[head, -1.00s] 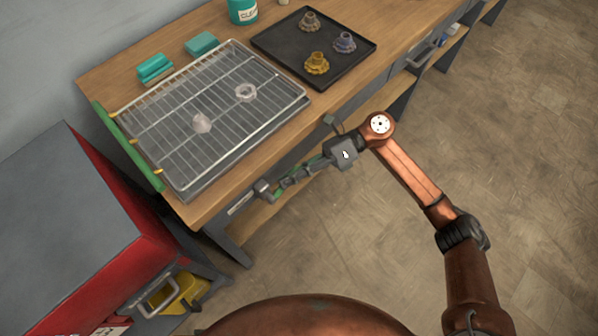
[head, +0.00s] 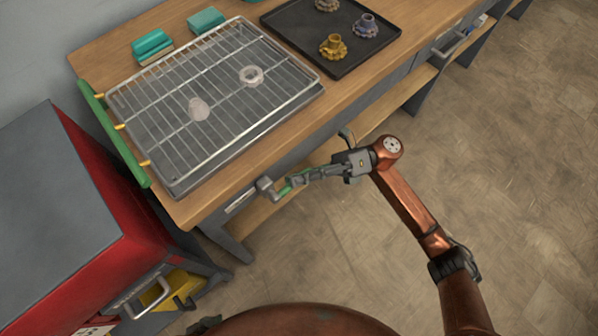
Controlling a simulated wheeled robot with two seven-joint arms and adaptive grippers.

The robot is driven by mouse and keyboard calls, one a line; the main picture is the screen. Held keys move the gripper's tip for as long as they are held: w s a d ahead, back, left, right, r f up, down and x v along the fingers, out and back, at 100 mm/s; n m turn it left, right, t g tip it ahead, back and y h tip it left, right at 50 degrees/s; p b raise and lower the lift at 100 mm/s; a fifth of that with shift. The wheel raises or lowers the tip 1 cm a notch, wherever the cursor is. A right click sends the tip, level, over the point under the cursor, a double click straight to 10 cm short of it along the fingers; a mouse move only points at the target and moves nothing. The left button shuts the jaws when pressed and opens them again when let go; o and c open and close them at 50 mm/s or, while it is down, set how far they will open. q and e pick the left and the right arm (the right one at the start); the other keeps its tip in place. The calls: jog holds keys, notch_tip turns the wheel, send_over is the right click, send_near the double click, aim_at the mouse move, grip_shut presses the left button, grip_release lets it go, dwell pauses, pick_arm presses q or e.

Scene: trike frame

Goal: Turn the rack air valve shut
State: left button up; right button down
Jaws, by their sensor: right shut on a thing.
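The right gripper (head: 285,188) reaches in from the right to the bench's front edge. The wire rack (head: 215,93) lies on the bench above and left of the gripper. A green bar (head: 112,135) with yellow fittings runs along the rack's left side. A whitish translucent cup-like piece (head: 199,109) and a pale ring (head: 251,75) sit on the rack. My left gripper is not in view.
A dark tray (head: 300,48) with several flanged parts stands at the back right of the bench (head: 345,88). Teal blocks (head: 152,45) lie behind the rack. A red and grey cabinet (head: 75,210) stands at the lower left. The floor at right is clear.

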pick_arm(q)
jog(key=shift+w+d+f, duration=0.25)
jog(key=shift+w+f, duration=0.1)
pick_arm(e)
jog(key=shift+f, duration=0.1)
jog(key=c, duration=1.9)
grip_release()
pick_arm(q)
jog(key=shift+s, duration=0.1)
pick_arm(e)
jog(key=shift+d, duration=0.1)
jog(key=v, duration=1.2)
jog(key=shift+f, duration=0.2)
